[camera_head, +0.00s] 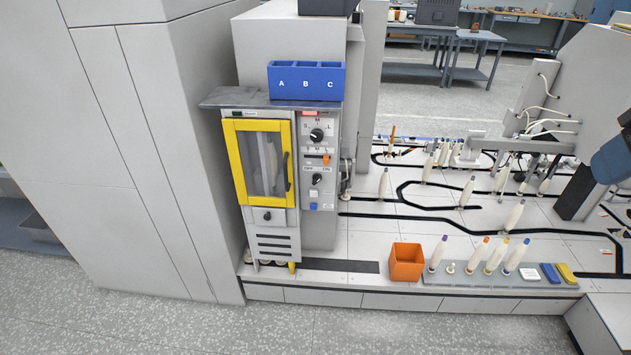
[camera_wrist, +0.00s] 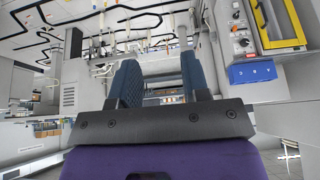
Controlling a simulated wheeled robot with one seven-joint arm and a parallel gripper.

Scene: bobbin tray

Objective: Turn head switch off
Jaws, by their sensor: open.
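A grey control panel (camera_head: 317,165) stands right of a yellow-framed door (camera_head: 259,160) on the machine. The labels are too small to read, so I cannot tell which one is the head switch. In the wrist view the panel (camera_wrist: 240,35) shows at the upper right, tipped over. My gripper (camera_wrist: 160,72) is open and empty there, its two dark blue fingers apart, away from the panel and touching nothing.
A blue A-B-C bin (camera_head: 306,82) sits on a dark shelf above the door. An orange box (camera_head: 406,262) and a rack (camera_head: 470,278) with several bobbins stand at the bench front. Tall white cabinets close off the left. Grey floor (camera_head: 300,330) in front is clear.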

